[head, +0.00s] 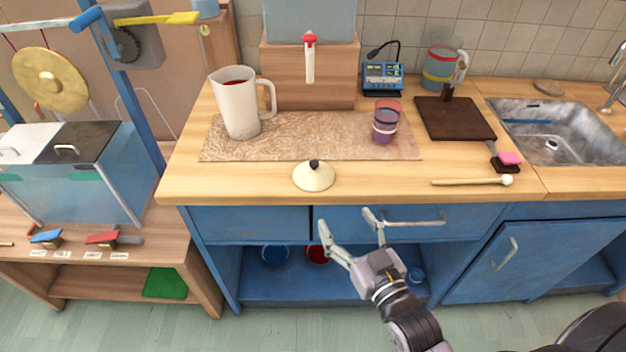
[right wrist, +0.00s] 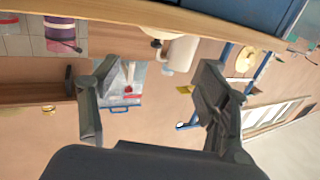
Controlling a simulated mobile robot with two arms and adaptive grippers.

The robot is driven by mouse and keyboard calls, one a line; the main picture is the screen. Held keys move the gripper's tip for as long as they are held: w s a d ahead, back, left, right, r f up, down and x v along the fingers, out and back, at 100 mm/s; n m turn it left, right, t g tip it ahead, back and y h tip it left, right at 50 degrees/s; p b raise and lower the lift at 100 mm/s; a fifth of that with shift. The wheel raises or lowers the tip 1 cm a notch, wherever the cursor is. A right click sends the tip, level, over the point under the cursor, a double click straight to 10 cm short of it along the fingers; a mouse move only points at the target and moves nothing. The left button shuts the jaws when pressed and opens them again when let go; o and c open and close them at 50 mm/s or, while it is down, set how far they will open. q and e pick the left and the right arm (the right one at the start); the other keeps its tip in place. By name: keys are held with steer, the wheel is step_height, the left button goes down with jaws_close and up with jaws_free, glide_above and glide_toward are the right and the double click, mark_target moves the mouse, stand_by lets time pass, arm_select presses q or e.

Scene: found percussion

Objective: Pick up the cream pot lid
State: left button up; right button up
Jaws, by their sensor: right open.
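The cream pot lid (head: 314,177) lies on the wooden counter near its front edge, dark knob (head: 314,164) up. My right gripper (head: 347,219) is open and empty, below and a little right of the lid in the head view, in front of the blue drawers. In the right wrist view, both fingers (right wrist: 158,75) stand wide apart with nothing between them. That view is turned over. A small dark knob shows there near the counter edge, with little of the lid visible. My left gripper is not in view.
A white pitcher (head: 238,105) and a purple cup (head: 384,127) stand on the mat (head: 300,143) behind the lid. A wooden mallet (head: 470,181) lies right along the front edge. A drawer handle (head: 413,222) sticks out near my right gripper. The counter around the lid is clear.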

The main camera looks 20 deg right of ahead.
steer(key=r, duration=0.2)
steer(key=p, duration=0.2)
glide_toward(316, 167)
steer(key=w, duration=0.5)
steer(key=shift+w+a+f, duration=0.15)
steer(key=shift+a+f, duration=0.05)
steer(key=shift+a, duration=0.2)
steer(key=shift+w+a, duration=0.15)
steer(key=shift+w, duration=1.3)
steer(key=shift+w+a, duration=0.2)
steer(key=shift+w, duration=1.25)
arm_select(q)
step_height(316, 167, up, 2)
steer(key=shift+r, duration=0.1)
